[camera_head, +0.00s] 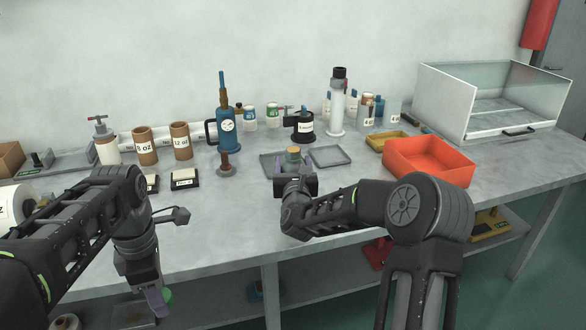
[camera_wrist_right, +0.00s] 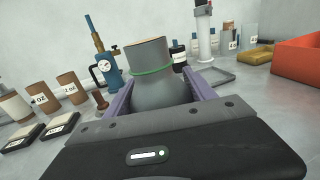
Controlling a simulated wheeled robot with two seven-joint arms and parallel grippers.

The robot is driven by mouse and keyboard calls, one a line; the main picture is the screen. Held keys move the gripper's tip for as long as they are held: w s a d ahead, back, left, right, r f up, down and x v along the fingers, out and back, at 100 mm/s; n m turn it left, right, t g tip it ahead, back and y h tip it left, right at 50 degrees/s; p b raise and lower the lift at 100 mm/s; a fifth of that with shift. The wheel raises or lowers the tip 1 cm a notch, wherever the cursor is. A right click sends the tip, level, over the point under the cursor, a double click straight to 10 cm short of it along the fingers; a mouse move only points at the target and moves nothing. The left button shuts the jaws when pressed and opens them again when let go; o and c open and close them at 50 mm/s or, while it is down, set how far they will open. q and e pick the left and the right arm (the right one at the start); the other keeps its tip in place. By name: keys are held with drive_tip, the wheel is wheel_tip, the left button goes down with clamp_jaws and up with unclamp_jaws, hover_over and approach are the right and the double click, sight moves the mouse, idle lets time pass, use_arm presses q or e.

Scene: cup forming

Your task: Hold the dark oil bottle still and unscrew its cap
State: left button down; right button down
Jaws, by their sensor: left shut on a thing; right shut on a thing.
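The dark grey bottle (camera_wrist_right: 155,90) stands between the purple fingers of my right gripper (camera_wrist_right: 163,95), which is shut on it. A green ring runs round its wide neck, and its top face is brownish. In the head view the bottle's top (camera_head: 293,151) shows above my right gripper (camera_head: 292,168), and its lower part is hidden by the wrist. My left gripper (camera_head: 159,300) hangs low in front of the table edge, pointing down. It is shut on a small green thing (camera_head: 168,295), partly hidden by a finger; it looks like a cap, but I cannot tell surely.
Grey trays (camera_head: 331,156) lie by the bottle. An orange bin (camera_head: 428,160) and a yellow tray (camera_head: 387,142) are to the right. A blue pump can (camera_head: 229,130) and brown cups (camera_head: 181,141) stand to the left.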

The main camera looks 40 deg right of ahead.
use_arm(q)
drive_tip(key=shift+r, duration=0.1)
use_arm(e)
drive_tip(key=shift+f, duration=0.7)
use_arm(q)
drive_tip(key=shift+f, duration=0.25)
use_arm(e)
drive_tip(key=shift+f, duration=0.15)
use_arm(q)
drive_tip(key=shift+r, duration=0.1)
use_arm(e)
drive_tip(key=shift+c, duration=1.6)
unclamp_jaws()
use_arm(q)
drive_tip(key=shift+r, duration=0.15)
wheel_tip(320, 180, down, 2)
drive_tip(key=shift+f+b, duration=0.1)
drive_tip(key=shift+b, duration=0.95)
use_arm(e)
drive_tip(key=v, duration=1.2)
